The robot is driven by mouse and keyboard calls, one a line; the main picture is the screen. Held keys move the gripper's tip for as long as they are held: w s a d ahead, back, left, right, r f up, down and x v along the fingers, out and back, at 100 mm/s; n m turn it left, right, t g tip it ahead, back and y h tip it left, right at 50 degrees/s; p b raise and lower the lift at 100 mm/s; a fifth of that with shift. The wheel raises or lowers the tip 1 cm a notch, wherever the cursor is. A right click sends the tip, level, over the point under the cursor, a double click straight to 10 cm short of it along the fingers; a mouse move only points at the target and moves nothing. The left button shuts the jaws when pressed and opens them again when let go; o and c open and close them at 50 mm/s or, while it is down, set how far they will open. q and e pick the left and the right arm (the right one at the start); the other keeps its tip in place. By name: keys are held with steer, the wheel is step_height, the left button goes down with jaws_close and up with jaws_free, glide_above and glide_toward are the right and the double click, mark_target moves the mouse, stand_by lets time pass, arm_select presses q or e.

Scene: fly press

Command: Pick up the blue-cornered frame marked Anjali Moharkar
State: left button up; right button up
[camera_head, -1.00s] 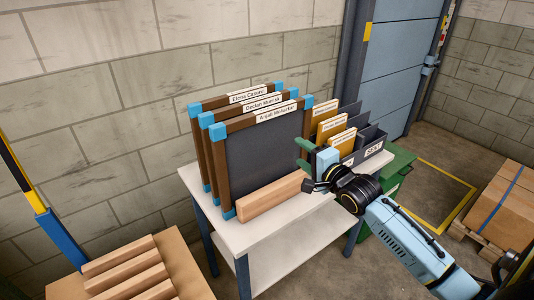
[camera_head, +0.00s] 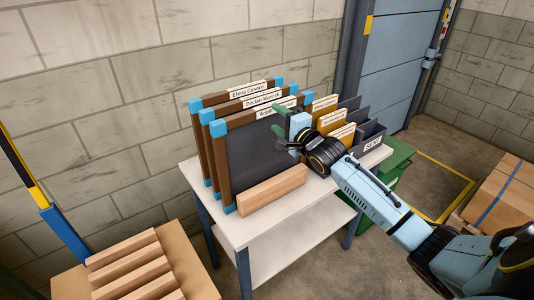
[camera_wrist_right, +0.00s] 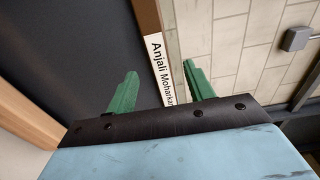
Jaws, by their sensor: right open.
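The frame marked Anjali Moharkar (camera_head: 252,160) stands upright at the front of a row of three brown frames with blue corners. It has a dark panel, and its white name label is on the top bar. In the wrist view, the label (camera_wrist_right: 157,60) lies between my fingers. My right gripper (camera_head: 279,121) is open at the frame's upper right, with green fingers and nothing gripped. In the wrist view, the right gripper (camera_wrist_right: 160,82) has one finger over the dark panel and one beyond the bar. It partly covers the label in the head view. My left gripper is not in view.
The frames marked Declan Murdok (camera_head: 262,104) and Elena Casanos (camera_head: 250,91) stand close behind. A wooden block (camera_head: 272,188) lies before the panel on the white table (camera_head: 240,231). A dark file rack (camera_head: 370,140) with yellow folders stands on the right.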

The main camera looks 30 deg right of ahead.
mark_target(267, 111)
steer(key=shift+w+a, duration=0.2)
steer(key=shift+w, duration=1.65)
steer(key=shift+c, duration=0.2)
jaws_close()
steer(key=shift+f, duration=0.1)
steer(key=shift+r, duration=0.2)
